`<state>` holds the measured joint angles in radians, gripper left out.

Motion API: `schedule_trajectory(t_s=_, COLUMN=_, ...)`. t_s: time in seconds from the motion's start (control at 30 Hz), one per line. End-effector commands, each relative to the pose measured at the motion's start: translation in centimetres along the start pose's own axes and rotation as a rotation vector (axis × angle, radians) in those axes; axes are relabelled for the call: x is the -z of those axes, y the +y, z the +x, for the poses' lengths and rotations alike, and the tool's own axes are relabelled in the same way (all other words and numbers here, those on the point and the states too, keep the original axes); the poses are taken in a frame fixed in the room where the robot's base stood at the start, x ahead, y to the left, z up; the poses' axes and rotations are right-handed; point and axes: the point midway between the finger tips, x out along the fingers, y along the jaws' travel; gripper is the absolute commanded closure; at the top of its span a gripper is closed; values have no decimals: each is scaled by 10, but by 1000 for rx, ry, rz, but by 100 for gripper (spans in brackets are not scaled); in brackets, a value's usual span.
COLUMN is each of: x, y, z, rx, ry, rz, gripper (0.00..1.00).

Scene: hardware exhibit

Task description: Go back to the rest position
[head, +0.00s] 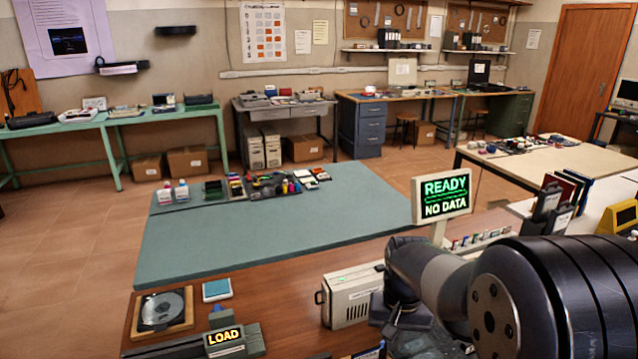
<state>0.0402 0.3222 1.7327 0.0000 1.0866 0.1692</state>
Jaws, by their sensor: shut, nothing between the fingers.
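My arm reaches in from the right edge over the brown wooden bench. My gripper (401,318) is a dark shape pointing down beside the beige metal box (350,296), at its right side. It is shut and holds nothing. The fingertips are small and dark, and I cannot tell whether they touch the box or the bench. My arm hides part of the bench at the lower right.
A sign reading READY NO DATA (441,196) stands behind my arm. A LOAD block (224,340), a disc drive (162,310) and a blue-topped pad (216,290) sit at the left. The teal mat (270,230) is mostly clear. Folders (560,195) stand at the right.

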Motion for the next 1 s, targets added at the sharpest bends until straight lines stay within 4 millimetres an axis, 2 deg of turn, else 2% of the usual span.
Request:
schedule_trajectory(t_s=0.03, x=0, y=0, z=10, rx=0, ry=-1, rz=0, gripper=100)
schedule_trajectory(t_s=0.2, x=0, y=0, z=31, rx=0, ry=-1, rz=0, gripper=100)
schedule_trajectory(t_s=0.43, x=0, y=0, z=52, rx=0, ry=0, rz=0, gripper=100)
schedule_trajectory(t_s=0.57, x=0, y=0, z=55, rx=0, ry=0, rz=0, gripper=100)
schedule_trajectory(t_s=1.0, x=1, y=2, z=48, rx=0, ry=8, rz=-2, gripper=100)
